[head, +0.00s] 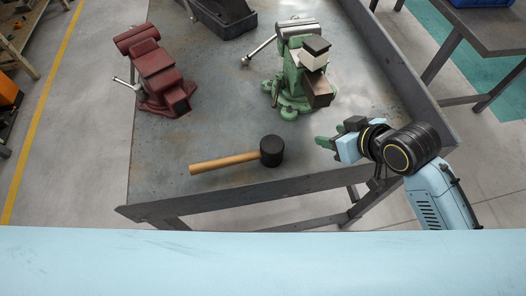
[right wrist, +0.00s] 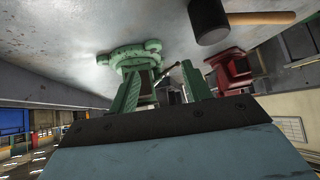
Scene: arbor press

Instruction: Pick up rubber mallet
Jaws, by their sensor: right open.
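The rubber mallet (head: 271,151) has a black cylindrical head and a tan wooden handle (head: 224,163). It lies on the grey metal workbench (head: 225,120) near the front edge, its handle pointing left. In the right wrist view the mallet head (right wrist: 208,20) shows at the top, its handle running right. My right gripper (head: 328,142) is to the right of the mallet head, apart from it, pointing left. Its green fingers (right wrist: 162,86) are apart, with nothing seen held between them. My left gripper is not in view.
A green arbor press or vise (head: 292,80) stands behind the mallet, close to my right gripper. A dark red vise (head: 158,78) stands at the back left. A black bin (head: 222,18) is at the far edge. The bench has a raised right rim (head: 398,75). Bare bench surrounds the mallet.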

